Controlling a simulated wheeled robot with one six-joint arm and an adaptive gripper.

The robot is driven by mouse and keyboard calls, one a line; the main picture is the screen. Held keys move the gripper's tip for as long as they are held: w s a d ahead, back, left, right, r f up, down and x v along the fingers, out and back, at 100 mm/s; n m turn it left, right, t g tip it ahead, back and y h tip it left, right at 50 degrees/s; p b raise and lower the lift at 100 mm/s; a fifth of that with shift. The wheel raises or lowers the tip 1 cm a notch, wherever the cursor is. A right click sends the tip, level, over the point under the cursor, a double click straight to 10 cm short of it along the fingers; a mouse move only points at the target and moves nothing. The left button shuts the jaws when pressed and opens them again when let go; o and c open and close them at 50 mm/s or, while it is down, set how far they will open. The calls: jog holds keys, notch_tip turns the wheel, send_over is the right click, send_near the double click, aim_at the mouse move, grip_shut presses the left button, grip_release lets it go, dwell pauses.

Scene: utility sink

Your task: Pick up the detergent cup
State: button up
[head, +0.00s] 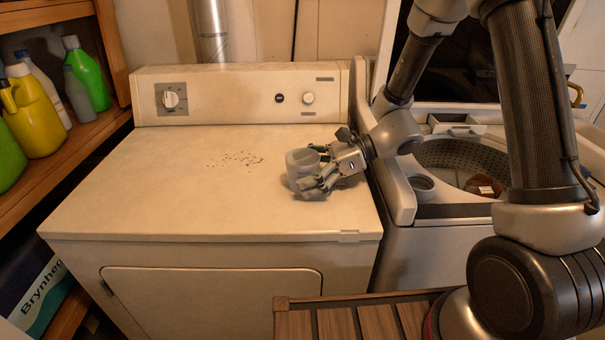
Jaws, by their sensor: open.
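The detergent cup (300,162) is a small grey, round, open-topped cup. It stands upright on the right part of the cream dryer top. My gripper (318,168) reaches in from the right, low over the dryer top, with its fingers spread around the near and far sides of the cup. The gripper is open. The fingers hide part of the cup's right side, and I cannot tell whether they touch it.
The dryer top (130,195) is otherwise clear except for dark specks (236,160). An open top-loading washer (450,211) stands to the right, with a round grey part (422,186) on its rim. Bottles, including a yellow one (35,115), fill the left shelf. A slatted wooden surface (345,323) is in front.

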jog(key=shift+a, duration=0.1)
jog(key=shift+c, duration=0.4)
jog(key=c, duration=1.1)
jog(key=shift+r, duration=0.1)
